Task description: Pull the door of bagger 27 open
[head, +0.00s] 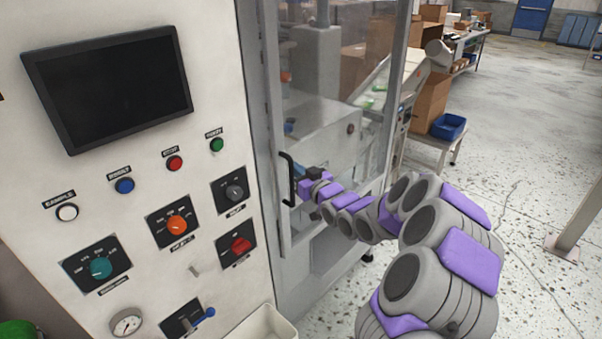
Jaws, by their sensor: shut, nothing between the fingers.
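The bagger's door (326,75) is a tall clear panel in a grey metal frame, to the right of the control cabinet. It looks closed. Its black bar handle (289,180) stands upright on the left side of the door frame. My gripper (304,185) is just right of the handle, at about its mid height, and small in the picture. The fingers are shut and empty. I cannot tell whether they touch the handle. My purple and grey arm reaches in from the lower right and covers part of the lower door. No number 27 is readable.
The white control cabinet (120,185) with a dark screen (108,88), knobs and buttons fills the left. A pale bin (262,326) stands below. A blue crate (449,126) rests on a low stand at right. A post (585,215) stands far right; speckled floor (515,180) between is mostly clear.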

